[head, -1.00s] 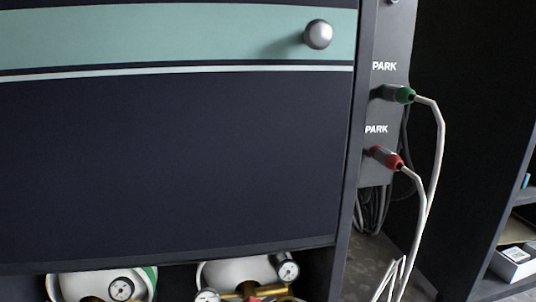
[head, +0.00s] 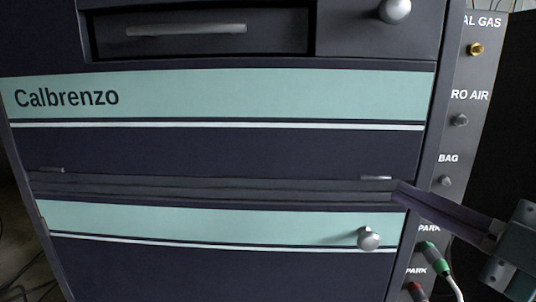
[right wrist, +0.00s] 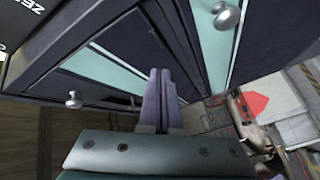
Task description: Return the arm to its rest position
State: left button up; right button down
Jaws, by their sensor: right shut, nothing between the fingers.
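My right gripper (head: 402,194) comes in from the right edge in the head view, in front of the right edge of the dark Calbrenzo cabinet (head: 180,270). Its fingers are together and hold nothing. In the right wrist view the closed fingers (right wrist: 159,75) point toward the cabinet front, with a round knob (right wrist: 73,99) at their left and another at upper right. I cannot tell whether the fingertips touch the cabinet. My left gripper is not in view.
The side panel has a brass port (head: 476,49) and grey ports above two PARK sockets. A silver knob (head: 369,239) sticks out from the lower cabinet front.

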notch_tip(320, 180, up, 7)
jog(key=s+m+h+p, duration=0.1)
jog(key=m+h+p, duration=0.4)
jog(key=m+p, duration=0.15)
jog(key=s+r+m+g+h+p, duration=0.3)
jog(key=s+r+m+g+p, duration=0.3)
jog(key=s+p, duration=0.55)
jog(key=s+r+m+g+h+p, duration=0.25)
jog(key=s+r+g+p, duration=0.45)
jog(key=s+p, duration=0.4)
pick_arm(q)
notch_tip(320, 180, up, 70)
jog(key=p, duration=3.7)
pick_arm(e)
notch_tip(320, 180, up, 37)
jog(key=t, duration=0.1)
jog(key=shift+d+m, duration=0.15)
jog(key=shift+m, duration=0.25)
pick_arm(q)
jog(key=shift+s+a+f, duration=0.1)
pick_arm(e)
jog(key=shift+w+y, duration=0.1)
jog(key=shift+y, duration=0.15)
